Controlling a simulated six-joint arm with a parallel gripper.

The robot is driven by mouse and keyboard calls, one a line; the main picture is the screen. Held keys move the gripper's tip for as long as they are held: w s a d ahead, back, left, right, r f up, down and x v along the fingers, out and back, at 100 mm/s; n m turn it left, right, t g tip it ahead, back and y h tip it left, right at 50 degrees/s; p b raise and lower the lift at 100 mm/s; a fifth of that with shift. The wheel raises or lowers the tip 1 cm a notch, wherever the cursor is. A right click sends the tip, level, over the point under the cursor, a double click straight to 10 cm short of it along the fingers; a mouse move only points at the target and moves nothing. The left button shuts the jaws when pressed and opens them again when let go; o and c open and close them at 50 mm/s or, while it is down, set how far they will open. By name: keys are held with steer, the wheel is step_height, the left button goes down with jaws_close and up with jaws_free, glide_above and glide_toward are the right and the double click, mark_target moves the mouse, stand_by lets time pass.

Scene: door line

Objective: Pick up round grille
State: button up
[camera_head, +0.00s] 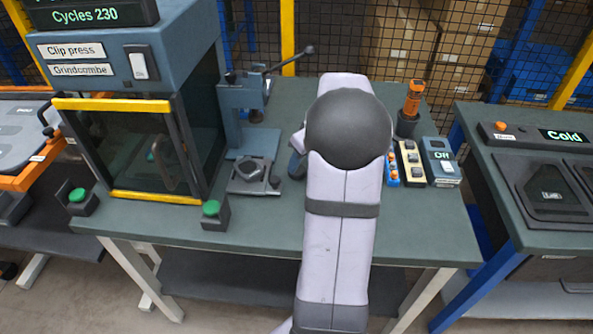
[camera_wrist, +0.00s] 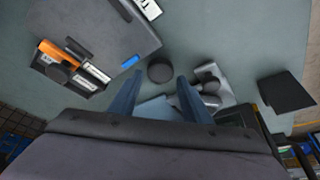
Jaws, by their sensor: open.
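A dark round disc (camera_wrist: 160,70), which looks like the round grille, lies on the grey-green bench in the wrist view. It sits around the gap between my fingertips, slightly past them in the picture. My gripper (camera_wrist: 158,78) is open, with its two blue fingers apart and nothing held between them. I cannot tell its height above the disc. In the head view my arm covers the disc and most of my gripper; only a blue-grey part shows left of the arm.
A lever press (camera_head: 248,115) with a dark fixture (camera_head: 255,176) stands left of my arm. The clip press cabinet (camera_head: 130,140) and green buttons (camera_head: 211,209) are further left. Small switch boxes (camera_head: 442,162) and an orange-handled tool (camera_head: 412,100) stand right.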

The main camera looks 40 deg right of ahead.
mark_target(298, 170)
steer(key=shift+p+x, duration=0.65)
steer(key=shift+x, duration=1.8)
steer(key=c, duration=0.7)
steer(key=shift+r, duration=0.1)
steer(key=shift+w+r, duration=0.1)
